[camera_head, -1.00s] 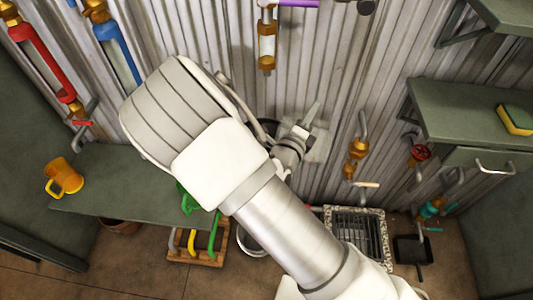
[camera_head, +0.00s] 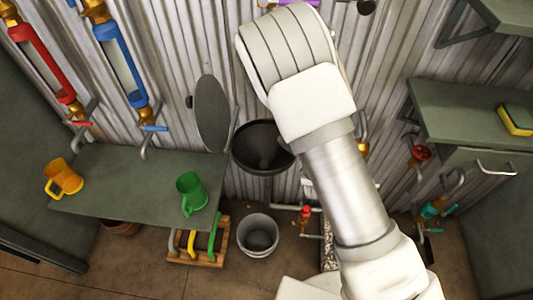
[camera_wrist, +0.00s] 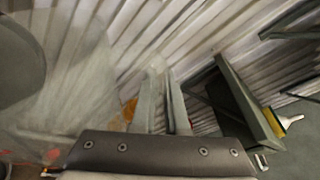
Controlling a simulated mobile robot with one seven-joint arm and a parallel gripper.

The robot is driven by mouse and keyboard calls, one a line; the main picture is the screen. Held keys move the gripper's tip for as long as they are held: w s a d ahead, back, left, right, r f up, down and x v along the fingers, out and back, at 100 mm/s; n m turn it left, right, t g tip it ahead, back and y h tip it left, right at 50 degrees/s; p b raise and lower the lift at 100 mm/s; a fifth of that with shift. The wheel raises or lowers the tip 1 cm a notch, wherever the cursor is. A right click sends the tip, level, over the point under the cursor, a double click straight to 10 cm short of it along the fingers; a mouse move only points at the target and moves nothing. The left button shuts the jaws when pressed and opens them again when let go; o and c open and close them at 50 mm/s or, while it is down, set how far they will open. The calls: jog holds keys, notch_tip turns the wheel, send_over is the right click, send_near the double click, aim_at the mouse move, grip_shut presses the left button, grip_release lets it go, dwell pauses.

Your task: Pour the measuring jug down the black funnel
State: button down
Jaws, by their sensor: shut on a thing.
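The black funnel (camera_head: 264,150) stands open-mouthed against the corrugated wall in the head view, right of the grey-green shelf. In the wrist view my gripper (camera_wrist: 163,100) is shut on a pale, see-through thing, which I take to be the measuring jug (camera_wrist: 95,95). The jug's outline is faint, and I cannot tell its tilt or contents. In the head view my arm hides both the jug and my gripper, up and to the right of the funnel.
A grey oval plate (camera_head: 212,112) stands by the funnel's left rim. A bucket (camera_head: 258,236) is on the floor below. A green mug (camera_head: 191,192) and an orange mug (camera_head: 65,179) stand on the left shelf (camera_head: 130,190).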

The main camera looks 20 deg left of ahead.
jog(key=d+f+m+y, duration=0.1)
jog(key=d+f+m, duration=0.2)
jog(key=f, duration=0.6)
jog(key=w+d+f+m+g+y+p, duration=0.1)
jog(key=d+f+m+y, duration=0.1)
jog(key=f, duration=0.6)
jog(key=shift+d+f+m, duration=0.35)
jog(key=shift+d+m, duration=0.25)
jog(key=shift+w, duration=0.1)
dwell(0.6)
